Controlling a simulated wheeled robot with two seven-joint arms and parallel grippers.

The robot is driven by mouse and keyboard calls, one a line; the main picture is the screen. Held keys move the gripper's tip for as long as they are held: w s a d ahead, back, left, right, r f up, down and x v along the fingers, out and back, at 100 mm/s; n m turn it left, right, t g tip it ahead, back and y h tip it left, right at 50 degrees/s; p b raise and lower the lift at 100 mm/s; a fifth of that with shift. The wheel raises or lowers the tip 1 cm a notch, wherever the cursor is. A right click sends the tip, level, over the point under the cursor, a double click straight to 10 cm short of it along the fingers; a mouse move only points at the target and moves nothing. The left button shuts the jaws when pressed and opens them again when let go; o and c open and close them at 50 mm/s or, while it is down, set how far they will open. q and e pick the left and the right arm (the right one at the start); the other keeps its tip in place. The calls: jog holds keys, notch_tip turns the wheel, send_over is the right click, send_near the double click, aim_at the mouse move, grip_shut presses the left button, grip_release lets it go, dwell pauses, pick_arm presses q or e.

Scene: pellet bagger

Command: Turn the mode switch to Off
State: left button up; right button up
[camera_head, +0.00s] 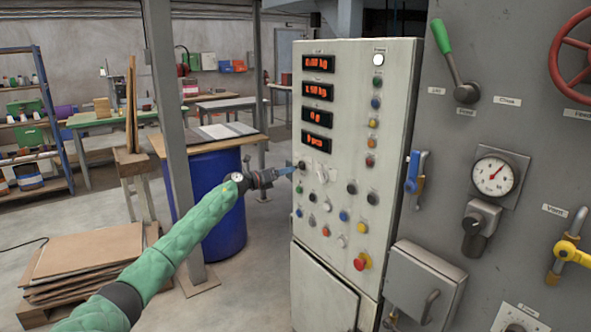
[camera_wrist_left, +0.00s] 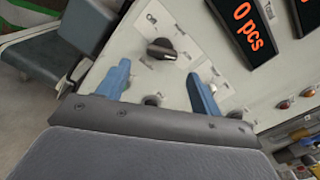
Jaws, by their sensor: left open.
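A black rotary switch (camera_wrist_left: 161,48) with a pointed handle sits on the pale panel, just beyond the fingertips in the left wrist view. In the head view a dark knob (camera_head: 301,166) shows at the panel's left edge, by the fingertips. My left gripper (camera_head: 291,170) is in front of that edge. In the left wrist view my left gripper (camera_wrist_left: 158,78) is open and empty, its blue fingers either side of and short of the switch. My right gripper is not in view.
The control cabinet (camera_head: 345,75) carries red displays, several coloured buttons and a red mushroom button (camera_head: 361,262). A grey box (camera_head: 424,282) juts out at its lower right. A blue drum (camera_head: 215,220) and a steel post (camera_head: 166,120) stand close to my left arm.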

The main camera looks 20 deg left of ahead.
aim_at(297, 168)
pick_arm(q)
jog(key=x, duration=0.3)
jog(key=shift+w+d+r+p, duration=0.15)
jog(key=shift+d+p, duration=0.15)
jog(key=shift+p, duration=0.05)
jog(key=shift+w+d, duration=0.2)
jog(key=shift+w, duration=0.15)
jog(key=shift+w+d, duration=0.45)
jog(key=shift+w, duration=0.1)
jog(key=shift+c, duration=0.8)
jog(key=c, duration=0.8)
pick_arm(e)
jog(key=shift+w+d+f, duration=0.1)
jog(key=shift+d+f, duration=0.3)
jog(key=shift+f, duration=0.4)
